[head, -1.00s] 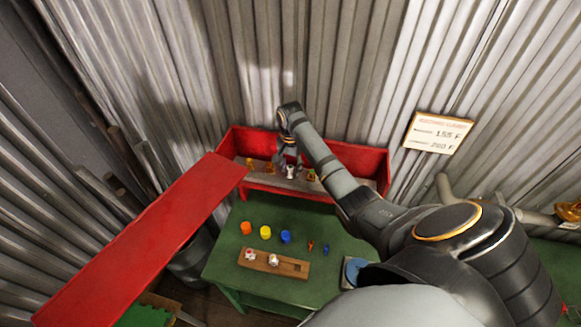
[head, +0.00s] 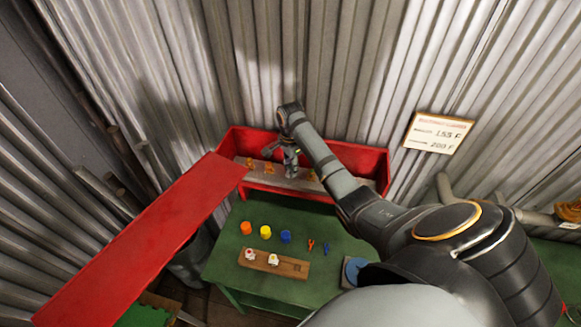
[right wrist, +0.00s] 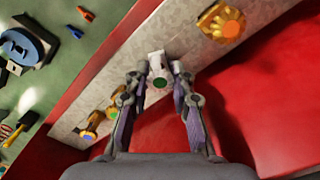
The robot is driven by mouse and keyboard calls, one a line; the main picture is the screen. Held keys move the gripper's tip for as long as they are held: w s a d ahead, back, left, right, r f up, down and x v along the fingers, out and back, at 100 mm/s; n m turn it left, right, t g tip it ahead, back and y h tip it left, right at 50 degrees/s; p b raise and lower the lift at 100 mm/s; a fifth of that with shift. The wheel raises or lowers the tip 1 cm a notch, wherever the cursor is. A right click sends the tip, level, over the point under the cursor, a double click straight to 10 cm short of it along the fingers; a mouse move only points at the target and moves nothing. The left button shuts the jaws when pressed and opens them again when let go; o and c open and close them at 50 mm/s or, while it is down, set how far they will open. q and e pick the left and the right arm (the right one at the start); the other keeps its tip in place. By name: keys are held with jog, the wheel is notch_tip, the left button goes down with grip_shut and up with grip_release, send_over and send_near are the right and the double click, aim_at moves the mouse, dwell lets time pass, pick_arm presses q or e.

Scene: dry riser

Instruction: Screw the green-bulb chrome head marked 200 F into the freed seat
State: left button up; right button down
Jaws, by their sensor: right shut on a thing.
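In the right wrist view the chrome head (right wrist: 156,63) with a green bulb (right wrist: 159,84) is between the fingers of my right gripper (right wrist: 158,76), which is shut on it. The head is over the pale bar (right wrist: 190,55) inside the red box. The seat under it is hidden, and I cannot tell how far it is screwed in. No 200 F marking is readable on it. In the head view my right gripper (head: 291,166) points down at the bar. My left gripper is not in view.
Brass fittings (head: 250,163) sit along the bar on both sides. The red box (head: 360,162) has raised walls. On the green table (head: 225,267) are coloured caps (head: 265,232), small tools (head: 311,246) and a wooden rack (head: 285,265) with two heads. A sign (head: 438,132) hangs right.

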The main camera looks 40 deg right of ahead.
jog(key=m, duration=0.5)
jog(key=shift+m, duration=0.4)
jog(key=m, duration=0.5)
jog(key=shift+m, duration=0.4)
jog(key=c, duration=1)
grip_release()
jog(key=shift+c, duration=0.2)
